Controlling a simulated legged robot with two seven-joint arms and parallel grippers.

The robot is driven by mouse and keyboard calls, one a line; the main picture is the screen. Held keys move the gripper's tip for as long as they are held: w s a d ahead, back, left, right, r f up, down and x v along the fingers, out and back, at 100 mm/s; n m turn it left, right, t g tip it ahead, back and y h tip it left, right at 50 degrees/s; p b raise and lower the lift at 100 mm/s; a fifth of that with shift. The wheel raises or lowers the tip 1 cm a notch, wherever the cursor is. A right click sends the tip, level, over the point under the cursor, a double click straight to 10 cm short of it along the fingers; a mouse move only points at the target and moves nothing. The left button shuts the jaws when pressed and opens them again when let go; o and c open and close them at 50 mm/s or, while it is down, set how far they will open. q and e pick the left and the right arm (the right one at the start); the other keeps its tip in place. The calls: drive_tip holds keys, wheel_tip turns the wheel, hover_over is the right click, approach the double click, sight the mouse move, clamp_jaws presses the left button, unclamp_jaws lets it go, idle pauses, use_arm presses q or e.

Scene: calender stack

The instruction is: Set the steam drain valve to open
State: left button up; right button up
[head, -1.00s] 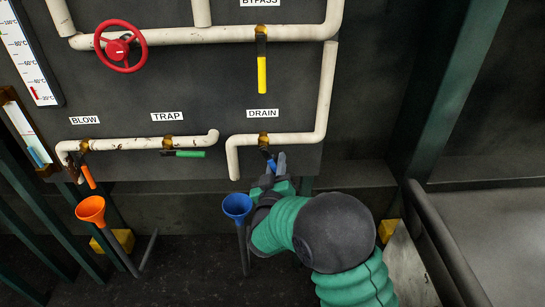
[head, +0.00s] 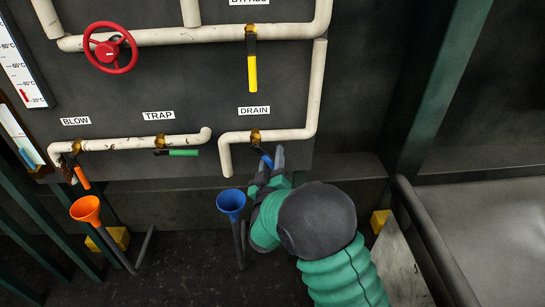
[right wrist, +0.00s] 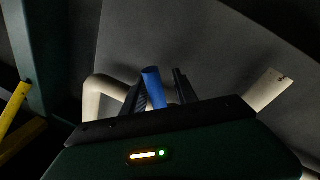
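The drain valve sits on the cream pipe under the DRAIN label (head: 254,111). Its blue handle (head: 265,158) slants down and to the right from the brass valve body (head: 256,137). My right gripper (head: 270,164) is at this handle, reaching up from below. In the right wrist view the blue handle (right wrist: 153,88) stands between the two dark fingers, with gaps visible on both sides, so the gripper (right wrist: 158,92) looks open around it. The lower part of the handle is hidden by the gripper body. My left gripper is not in view.
A blue funnel (head: 231,203) stands just left of my right gripper, below the drain pipe's end. A green-handled TRAP valve (head: 184,153), an orange-handled BLOW valve (head: 82,177) and a yellow-handled valve (head: 252,74) are on the panel. A dark rail (head: 428,236) runs at right.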

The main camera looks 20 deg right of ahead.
drive_tip(key=p+v, duration=0.3)
drive_tip(key=v, duration=1.4)
